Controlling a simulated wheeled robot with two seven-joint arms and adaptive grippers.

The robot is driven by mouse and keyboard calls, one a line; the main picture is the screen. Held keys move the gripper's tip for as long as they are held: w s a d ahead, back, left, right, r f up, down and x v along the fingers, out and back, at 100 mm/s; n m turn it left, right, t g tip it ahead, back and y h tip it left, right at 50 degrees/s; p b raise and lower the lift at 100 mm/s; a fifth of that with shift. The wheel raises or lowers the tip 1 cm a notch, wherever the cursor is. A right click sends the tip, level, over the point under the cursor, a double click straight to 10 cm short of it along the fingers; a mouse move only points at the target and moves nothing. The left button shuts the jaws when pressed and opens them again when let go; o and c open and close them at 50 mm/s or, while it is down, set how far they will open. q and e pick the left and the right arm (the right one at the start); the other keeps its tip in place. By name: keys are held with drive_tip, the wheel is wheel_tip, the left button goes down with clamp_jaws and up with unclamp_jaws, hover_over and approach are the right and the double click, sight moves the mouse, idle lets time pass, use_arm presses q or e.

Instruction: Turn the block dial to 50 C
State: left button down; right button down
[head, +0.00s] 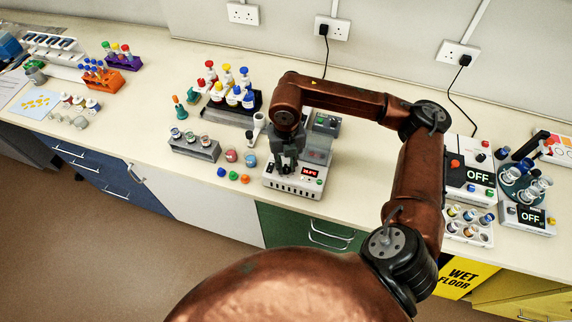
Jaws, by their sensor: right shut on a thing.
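The block heater (293,187) is a light grey box near the bench's front edge, left of my right forearm. Its small display (309,172) glows with red digits, too small to read surely. My right gripper (286,167) points down over the left part of the heater's top, its fingers shut. The dial is hidden at the fingertips, and the fingers appear closed on it. My left gripper is out of view.
Coloured caps (233,176) lie just left of the heater, beside a grey tube rack (194,149). A black rack of bottles (231,113) stands behind. My right arm spans the bench's middle right.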

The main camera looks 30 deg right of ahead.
sight(287, 167)
drive_tip(key=shift+w, duration=0.1)
drive_tip(key=c, duration=1.7)
unclamp_jaws()
drive_tip(key=shift+c, duration=0.2)
wheel_tip(287, 167, up, 12)
